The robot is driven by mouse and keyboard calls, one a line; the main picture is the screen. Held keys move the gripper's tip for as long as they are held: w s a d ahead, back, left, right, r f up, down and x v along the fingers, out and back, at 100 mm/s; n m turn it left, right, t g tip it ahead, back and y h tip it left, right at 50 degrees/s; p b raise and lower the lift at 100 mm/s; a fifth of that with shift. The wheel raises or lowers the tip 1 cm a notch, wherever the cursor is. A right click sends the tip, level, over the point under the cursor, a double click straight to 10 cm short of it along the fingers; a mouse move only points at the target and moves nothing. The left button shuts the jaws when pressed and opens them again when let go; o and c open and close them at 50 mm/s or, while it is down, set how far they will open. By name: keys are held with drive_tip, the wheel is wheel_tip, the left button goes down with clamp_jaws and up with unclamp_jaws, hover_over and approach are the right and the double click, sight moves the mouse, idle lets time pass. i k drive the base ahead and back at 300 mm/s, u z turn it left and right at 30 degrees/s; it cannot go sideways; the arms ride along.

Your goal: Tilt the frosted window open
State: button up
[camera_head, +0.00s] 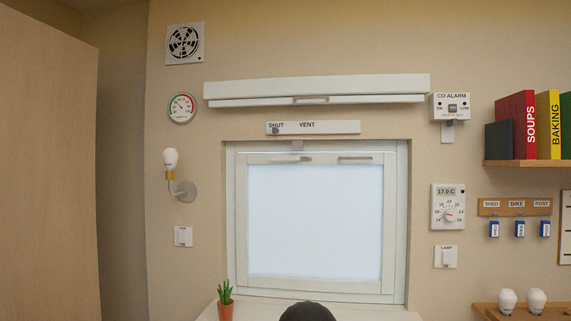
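The frosted window (314,225) sits in a white frame in a recess in the middle of the wall. Its sash appears closed against the frame. A lever handle (291,159) lies about level on the sash's top rail at left, and a flat grey strip (355,157) is on the same rail at right. My gripper is not visible. A dark rounded shape (308,312) shows at the bottom edge; I cannot tell what it is.
A potted cactus (226,303) stands on the sill at left. A white housing (316,90) juts out above the window. A bulb lamp (171,168) is at left; a thermostat (448,207) and book shelf (525,163) are at right. A wooden panel (45,170) fills the far left.

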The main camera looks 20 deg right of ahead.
sight(327, 222)
drive_tip(key=u, duration=0.55)
drive_tip(key=k, duration=1.3)
drive_tip(key=z, duration=0.2)
drive_tip(key=i, duration=0.65)
drive_tip(key=z, duration=0.8)
drive_tip(key=i, duration=0.75)
